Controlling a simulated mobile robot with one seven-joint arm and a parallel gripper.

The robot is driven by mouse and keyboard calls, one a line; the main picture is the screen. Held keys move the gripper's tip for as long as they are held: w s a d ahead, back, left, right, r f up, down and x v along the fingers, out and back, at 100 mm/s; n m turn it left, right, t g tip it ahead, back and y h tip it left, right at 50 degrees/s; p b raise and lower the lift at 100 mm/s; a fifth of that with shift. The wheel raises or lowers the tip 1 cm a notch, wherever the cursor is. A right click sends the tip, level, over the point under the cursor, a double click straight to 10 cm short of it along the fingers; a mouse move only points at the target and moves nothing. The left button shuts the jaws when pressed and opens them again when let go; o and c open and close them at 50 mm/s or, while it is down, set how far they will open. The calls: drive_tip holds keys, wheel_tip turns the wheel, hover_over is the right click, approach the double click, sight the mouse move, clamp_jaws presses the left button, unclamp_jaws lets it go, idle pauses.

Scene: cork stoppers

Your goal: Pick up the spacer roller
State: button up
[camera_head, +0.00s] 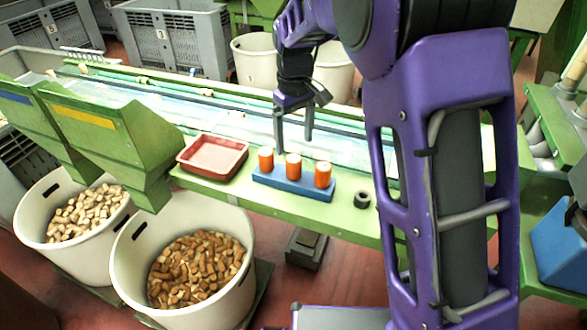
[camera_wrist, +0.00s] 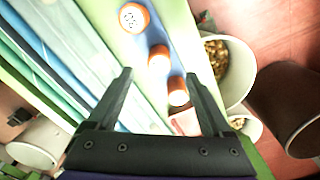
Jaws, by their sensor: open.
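Three orange rollers with pale tops stand upright in a row on a blue block: left (camera_head: 265,159), middle (camera_head: 293,167) and right (camera_head: 322,175). The blue block (camera_head: 275,184) lies on the green ledge. A short dark ring (camera_head: 362,200) sits apart to its right. I cannot tell which piece is the spacer roller. My gripper (camera_head: 293,145) is open and empty, pointing down above and behind the row. In the wrist view, the orange rollers (camera_wrist: 159,58) show beyond and between the open fingers (camera_wrist: 160,75); the dark ring does not show.
A red tray (camera_head: 213,157) stands left of the block. The green ledge (camera_head: 235,193) is narrow, with a conveyor (camera_head: 200,118) behind it. White bins of corks (camera_head: 140,250) stand below at front left. Green hoppers (camera_head: 110,130) rise at the left.

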sight(294, 158)
drive_tip(key=f, duration=0.7)
drive_tip(key=shift+w+a+f, duration=0.1)
drive_tip(key=shift+w+f, duration=0.1)
drive_tip(key=shift+f, duration=0.15)
clamp_jaws()
